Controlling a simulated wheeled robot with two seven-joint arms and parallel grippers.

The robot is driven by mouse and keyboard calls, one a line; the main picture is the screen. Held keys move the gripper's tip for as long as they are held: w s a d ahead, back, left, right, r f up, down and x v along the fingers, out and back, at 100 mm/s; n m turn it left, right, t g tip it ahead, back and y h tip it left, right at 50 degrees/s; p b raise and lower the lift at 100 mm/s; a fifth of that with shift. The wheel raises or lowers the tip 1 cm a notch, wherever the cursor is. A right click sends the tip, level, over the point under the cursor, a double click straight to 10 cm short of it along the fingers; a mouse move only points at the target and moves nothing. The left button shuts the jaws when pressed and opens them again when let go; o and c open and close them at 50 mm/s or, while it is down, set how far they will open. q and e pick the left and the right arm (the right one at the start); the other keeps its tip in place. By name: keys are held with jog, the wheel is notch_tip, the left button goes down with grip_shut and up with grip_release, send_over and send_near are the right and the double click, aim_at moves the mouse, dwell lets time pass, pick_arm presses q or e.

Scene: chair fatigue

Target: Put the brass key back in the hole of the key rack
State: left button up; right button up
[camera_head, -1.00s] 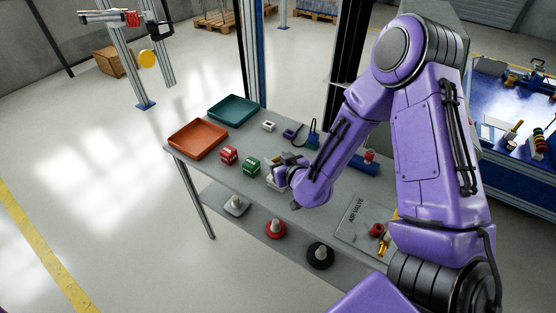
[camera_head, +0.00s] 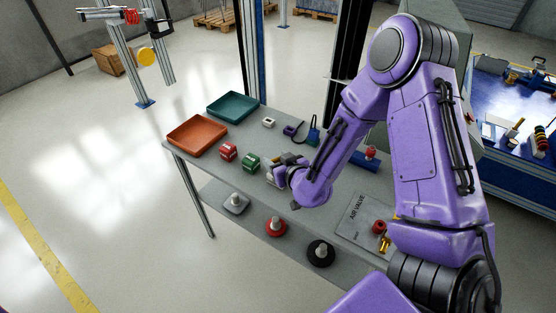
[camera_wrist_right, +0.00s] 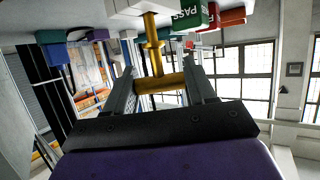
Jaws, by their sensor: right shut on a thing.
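My right gripper (camera_wrist_right: 160,78) is shut on the brass key (camera_wrist_right: 152,36), with its cross-shaped end between the fingers. The key's shaft points away from the fingers to a pale block (camera_wrist_right: 136,6), seemingly the key rack, at the top edge of the right wrist view. The shaft's tip meets or overlaps the block there; I cannot tell how far it is inside a hole. In the head view, my right gripper (camera_head: 287,160) is low over the table, beside the pale block (camera_head: 271,174). The key is not clear there. My left gripper is out of view.
Green (camera_head: 250,163) and red (camera_head: 229,152) blocks stand left of the gripper. An orange tray (camera_head: 197,136) and a teal tray (camera_head: 233,108) lie behind them. A grey air-valve board (camera_head: 352,228) is at the right. Pegged bases sit on the lower shelf (camera_head: 255,222).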

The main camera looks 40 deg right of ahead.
jog(key=shift+f+b, duration=0.95)
jog(key=shift+f, duration=0.25)
jog(key=o, duration=1.2)
jog(key=shift+o, duration=0.2)
jog(key=shift+s+r, duration=0.1)
jog(key=shift+s+a+r, duration=0.1)
jog(key=shift+s, duration=0.25)
jog(key=v, duration=0.3)
jog(key=shift+s+r+b, duration=0.1)
jog(key=shift+s+b, duration=0.2)
jog(key=shift+b, duration=0.05)
jog(key=p+v, duration=0.6)
jog(key=p, duration=0.1)
